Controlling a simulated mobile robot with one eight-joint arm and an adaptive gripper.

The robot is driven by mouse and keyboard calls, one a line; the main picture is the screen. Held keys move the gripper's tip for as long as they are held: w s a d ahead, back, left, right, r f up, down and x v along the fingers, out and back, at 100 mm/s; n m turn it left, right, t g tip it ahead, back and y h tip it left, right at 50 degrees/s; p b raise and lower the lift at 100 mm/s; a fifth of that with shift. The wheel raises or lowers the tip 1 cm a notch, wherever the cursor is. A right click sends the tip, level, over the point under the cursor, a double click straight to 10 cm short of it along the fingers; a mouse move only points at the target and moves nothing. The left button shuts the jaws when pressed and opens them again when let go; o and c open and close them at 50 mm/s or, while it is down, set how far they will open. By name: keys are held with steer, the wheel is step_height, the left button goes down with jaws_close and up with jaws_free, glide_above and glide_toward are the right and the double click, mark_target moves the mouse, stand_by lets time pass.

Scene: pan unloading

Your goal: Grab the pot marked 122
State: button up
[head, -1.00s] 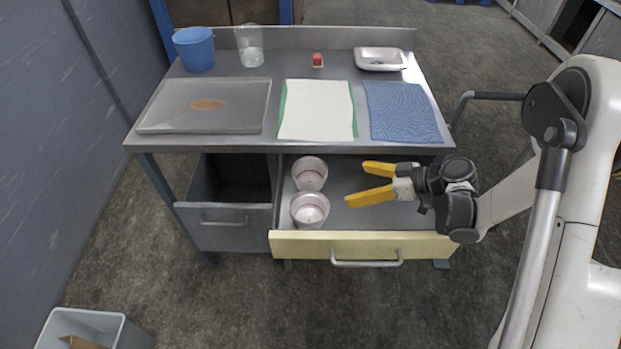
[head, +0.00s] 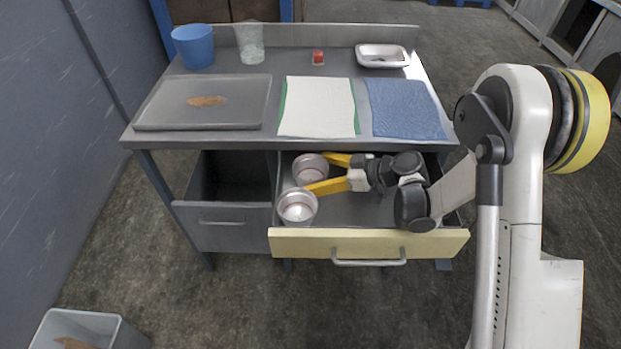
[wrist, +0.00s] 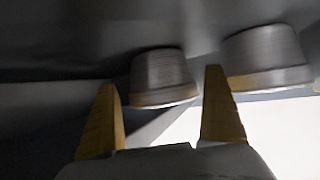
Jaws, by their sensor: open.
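Two pale pinkish metal pots stand in the open drawer (head: 375,207): a back pot (head: 310,168) and a front pot (head: 297,206). No number is legible on either, so I cannot tell which is 122. My gripper (head: 315,174) is open inside the drawer, its yellow fingers pointing left at the back pot. One finger is toward its far side, the other toward the gap between the pots. In the wrist view the pots appear upside down; one pot (wrist: 162,75) shows between the fingertips (wrist: 160,78), the other (wrist: 265,55) beyond the right finger. Contact cannot be told.
The cream drawer front (head: 369,244) and the tabletop edge (head: 285,145) bound the space around my gripper. A grey drawer (head: 222,215) is at left. On top are a blue bucket (head: 194,46), a grey tray (head: 165,120) and cloths.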

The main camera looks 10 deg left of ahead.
steer(key=shift+b+x, duration=0.5)
steer(key=shift+x, duration=0.55)
steer(key=shift+r, duration=0.15)
steer(key=c, duration=1.1)
steer(key=shift+r, duration=0.15)
